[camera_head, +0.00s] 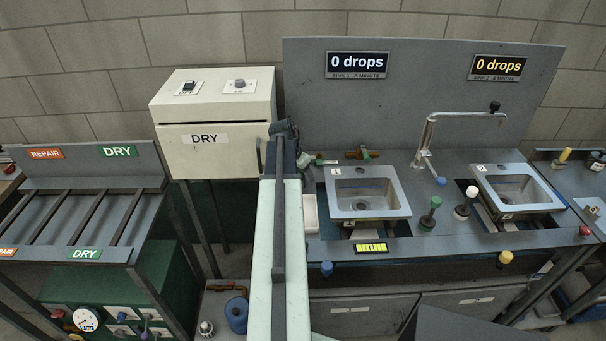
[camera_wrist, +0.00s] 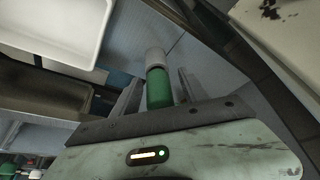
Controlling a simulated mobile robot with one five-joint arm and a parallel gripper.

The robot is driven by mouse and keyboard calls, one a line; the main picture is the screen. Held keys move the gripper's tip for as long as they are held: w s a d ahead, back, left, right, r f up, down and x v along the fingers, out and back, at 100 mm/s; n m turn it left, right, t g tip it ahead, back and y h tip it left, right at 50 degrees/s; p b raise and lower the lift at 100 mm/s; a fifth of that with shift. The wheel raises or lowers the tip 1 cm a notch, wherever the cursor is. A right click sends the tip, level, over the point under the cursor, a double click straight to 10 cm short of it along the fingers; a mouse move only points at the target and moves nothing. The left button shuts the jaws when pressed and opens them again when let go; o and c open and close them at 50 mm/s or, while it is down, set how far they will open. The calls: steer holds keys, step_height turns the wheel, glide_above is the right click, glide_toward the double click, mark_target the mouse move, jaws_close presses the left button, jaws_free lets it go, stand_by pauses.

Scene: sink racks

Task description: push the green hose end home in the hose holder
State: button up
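In the wrist view a green cylinder with a pale grey collar, which looks like the green hose end (camera_wrist: 158,88), stands between the two fingers of my gripper (camera_wrist: 158,92). A narrow gap shows on each side of it, so the fingers look open around it. Its lower end is hidden behind my gripper body. In the head view my gripper (camera_head: 284,132) is at the far end of my arm, between the cream DRY box and the sink backboard. A small green and white piece (camera_head: 319,159) shows just right of it. I cannot make out the hose holder clearly.
The cream DRY box (camera_head: 213,110) stands close left of my arm. A white tray (camera_head: 310,212) lies right of it, also upper left in the wrist view (camera_wrist: 62,28). A brass pipe with a green handle (camera_head: 363,153) and sink 1 (camera_head: 340,190) are further right.

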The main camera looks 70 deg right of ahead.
steer(key=p+v, duration=0.6)
steer(key=v, duration=0.1)
steer(key=shift+s+d+r+p, duration=0.1)
steer(key=shift+p, duration=0.25)
steer(key=shift+a+r+p, duration=0.25)
steer(key=shift+r+p, duration=0.05)
